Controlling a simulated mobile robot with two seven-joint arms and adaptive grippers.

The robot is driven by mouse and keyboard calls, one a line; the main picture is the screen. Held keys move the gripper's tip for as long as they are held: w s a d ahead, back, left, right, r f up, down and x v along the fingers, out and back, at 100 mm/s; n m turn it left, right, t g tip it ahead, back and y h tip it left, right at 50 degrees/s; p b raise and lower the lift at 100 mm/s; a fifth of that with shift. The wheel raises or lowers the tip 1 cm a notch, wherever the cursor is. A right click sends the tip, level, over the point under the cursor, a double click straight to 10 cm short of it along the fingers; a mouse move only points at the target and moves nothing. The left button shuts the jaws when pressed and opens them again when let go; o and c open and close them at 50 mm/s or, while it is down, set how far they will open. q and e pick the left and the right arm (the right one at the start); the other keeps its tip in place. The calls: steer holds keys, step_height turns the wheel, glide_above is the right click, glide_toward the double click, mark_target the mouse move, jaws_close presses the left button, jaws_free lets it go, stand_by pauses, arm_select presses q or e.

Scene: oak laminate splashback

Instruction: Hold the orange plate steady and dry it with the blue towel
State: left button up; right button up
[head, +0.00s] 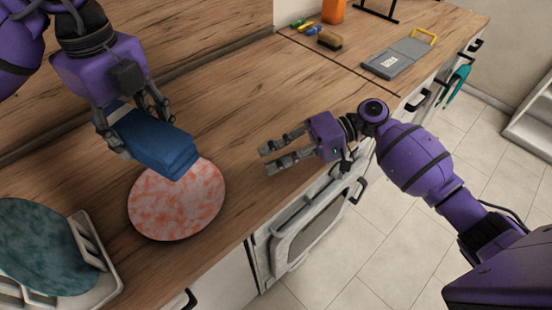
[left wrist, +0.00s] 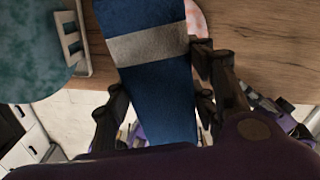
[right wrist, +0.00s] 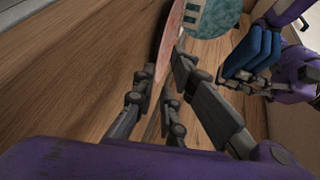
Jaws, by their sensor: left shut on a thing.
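The orange plate (head: 177,205), mottled white and orange, lies on the wooden counter near its front edge. It shows edge-on in the right wrist view (right wrist: 170,42) and partly in the left wrist view (left wrist: 196,18). My left gripper (head: 143,134) is shut on the folded blue towel (head: 160,148). The towel overlaps the plate's far edge in the head view but appears raised above it; a grey stripe crosses it in the left wrist view (left wrist: 148,45). My right gripper (head: 268,160) is open and empty, to the right of the plate, its fingers pointing towards it.
A teal plate (head: 45,245) stands in a white rack (head: 112,283) at the left. A grey board (head: 400,60), a brown brush (head: 328,42) and an orange container (head: 333,11) are at the far end. The counter between is clear. An oven (head: 310,235) is below.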

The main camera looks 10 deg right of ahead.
mark_target(169, 196)
steer(key=shift+s+a+f, duration=0.1)
steer(key=shift+s+a, duration=0.15)
steer(key=shift+a, duration=0.05)
steer(key=x, duration=1.1)
steer(key=shift+a, duration=0.2)
jaws_close()
arm_select(q)
steer(key=shift+a+f+m, duration=0.3)
steer(key=shift+f+m, duration=0.6)
steer(key=shift+f, duration=1.4)
steer(key=shift+a+f+m, duration=0.3)
steer(key=shift+f+m, duration=0.6)
steer(key=shift+f, duration=1.35)
steer(key=shift+a+f+m, duration=0.3)
steer(key=shift+f+m, duration=0.6)
steer(key=shift+f, duration=1.4)
steer(key=shift+f, duration=0.25)
